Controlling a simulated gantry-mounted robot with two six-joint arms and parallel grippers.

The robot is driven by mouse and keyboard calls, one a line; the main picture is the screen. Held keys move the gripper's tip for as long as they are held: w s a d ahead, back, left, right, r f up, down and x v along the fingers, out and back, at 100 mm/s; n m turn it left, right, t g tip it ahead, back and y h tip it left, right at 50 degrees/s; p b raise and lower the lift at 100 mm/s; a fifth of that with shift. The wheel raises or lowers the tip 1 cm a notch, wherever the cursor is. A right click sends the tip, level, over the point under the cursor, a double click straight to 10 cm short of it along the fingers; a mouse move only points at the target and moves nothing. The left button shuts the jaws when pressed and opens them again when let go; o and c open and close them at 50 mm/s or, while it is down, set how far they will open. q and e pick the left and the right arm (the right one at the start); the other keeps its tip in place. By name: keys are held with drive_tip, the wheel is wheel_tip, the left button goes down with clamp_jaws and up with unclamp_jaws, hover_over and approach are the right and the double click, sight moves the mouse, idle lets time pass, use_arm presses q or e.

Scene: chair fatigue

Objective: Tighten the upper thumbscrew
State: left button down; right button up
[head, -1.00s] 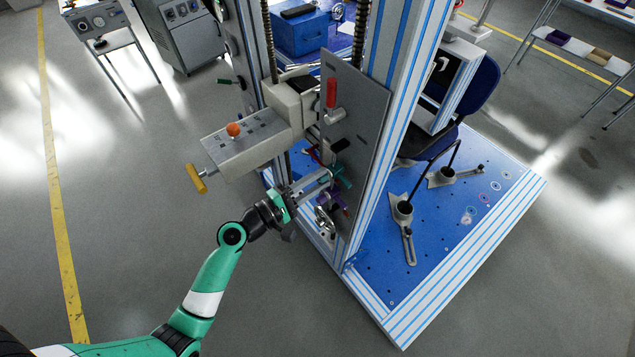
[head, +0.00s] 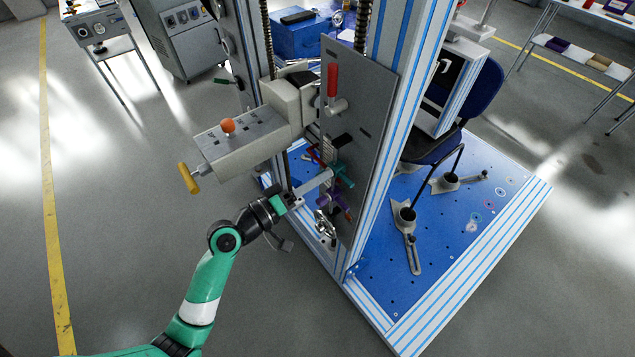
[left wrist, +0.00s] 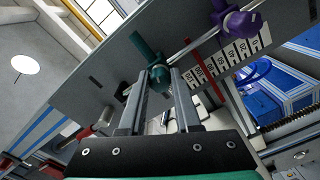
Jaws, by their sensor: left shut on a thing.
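The upper thumbscrew is teal (head: 343,176) and sits on a rod at the grey upright plate. It also shows in the left wrist view (left wrist: 149,48), with its collar between the fingertips. My left gripper (head: 329,175) reaches in from the left and is shut on this teal thumbscrew; its two fingers also show in the left wrist view (left wrist: 162,84). A purple thumbscrew (head: 330,199) sits lower on the same side, apart from my gripper. It also shows in the left wrist view (left wrist: 240,22). My right gripper is in neither view.
The grey plate (head: 366,100) stands close beside my fingers. A numbered scale (left wrist: 227,64) with a red pointer (left wrist: 207,68) is near the thumbscrews. A grey box with an orange knob (head: 228,125) overhangs my wrist. The floor at left is free.

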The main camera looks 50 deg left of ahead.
use_arm(q)
drive_tip(key=shift+m+b, duration=0.45)
drive_tip(key=shift+m, duration=0.55)
drive_tip(key=c, duration=0.6)
unclamp_jaws()
drive_tip(key=s+a, duration=0.1)
drive_tip(key=s, duration=1)
drive_tip(key=shift+s+p, duration=0.3)
drive_tip(key=shift+p, duration=0.1)
